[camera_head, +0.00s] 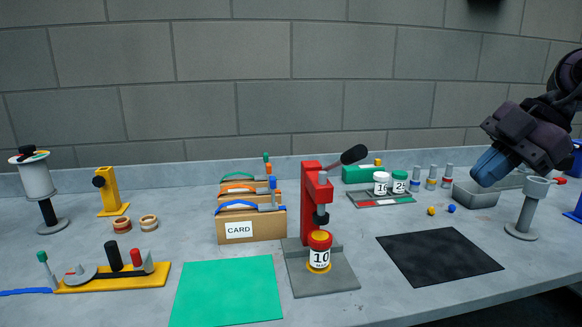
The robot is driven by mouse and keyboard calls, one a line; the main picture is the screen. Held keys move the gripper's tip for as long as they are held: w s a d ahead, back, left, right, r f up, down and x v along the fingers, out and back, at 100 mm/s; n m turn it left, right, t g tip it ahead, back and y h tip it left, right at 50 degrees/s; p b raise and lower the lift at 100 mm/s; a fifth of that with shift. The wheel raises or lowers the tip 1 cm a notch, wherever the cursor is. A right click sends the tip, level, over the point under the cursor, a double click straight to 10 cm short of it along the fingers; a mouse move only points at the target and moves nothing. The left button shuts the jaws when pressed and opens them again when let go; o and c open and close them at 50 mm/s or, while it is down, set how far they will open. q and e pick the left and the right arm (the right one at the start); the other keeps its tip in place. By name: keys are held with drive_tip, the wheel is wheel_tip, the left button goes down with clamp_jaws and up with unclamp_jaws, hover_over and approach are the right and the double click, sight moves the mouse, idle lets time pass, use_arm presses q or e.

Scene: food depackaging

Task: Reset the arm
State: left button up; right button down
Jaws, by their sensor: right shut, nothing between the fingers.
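My right gripper (489,167) is raised at the right of the head view, its blue fingers pointing down and to the left. It is shut and empty, above the level of the table. It appears near a grey stand with a cup-like top (525,212), but I cannot tell the exact gap. My right arm comes in from the upper right edge. My left gripper is not in the view.
A green mat (228,292) and a black mat (438,257) lie bare. Card boxes (262,228), a yellow-based device (115,275) and a spool stand (37,180) stand left. A grey bin (475,196) sits right.

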drive_tip(key=w+a+f+t+y, duration=0.2)
drive_tip(key=a+f+t+y, duration=0.2)
drive_tip(key=a+f+y, duration=0.7)
drive_tip(key=s+d+f+m+t+h, duration=0.2)
drive_tip(key=d+f+m+t+h, duration=0.25)
drive_tip(key=f+m+h, duration=0.5)
drive_tip(key=s+d+f+m+t+h, duration=0.2)
drive_tip(key=d+f+m+t+h, duration=0.25)
drive_tip(key=f+m+h, duration=0.5)
drive_tip(key=s+a+f+g, duration=0.1)
drive_tip(key=s+f+g, duration=0.35)
drive_tip(key=s, duration=0.35)
drive_tip(key=s+a+f+m+g, duration=0.1)
drive_tip(key=s+f+g, duration=0.35)
drive_tip(key=s, duration=0.35)
drive_tip(key=s+a+f+g, duration=0.1)
drive_tip(key=s+f+g, duration=0.2)
drive_tip(key=s+f, duration=0.4)
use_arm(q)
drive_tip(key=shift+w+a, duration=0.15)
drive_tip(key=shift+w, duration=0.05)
use_arm(e)
drive_tip(key=w+f+t, duration=0.7)
drive_tip(key=t, duration=0.1)
drive_tip(key=shift+f+y, duration=0.3)
drive_tip(key=shift+y, duration=0.1)
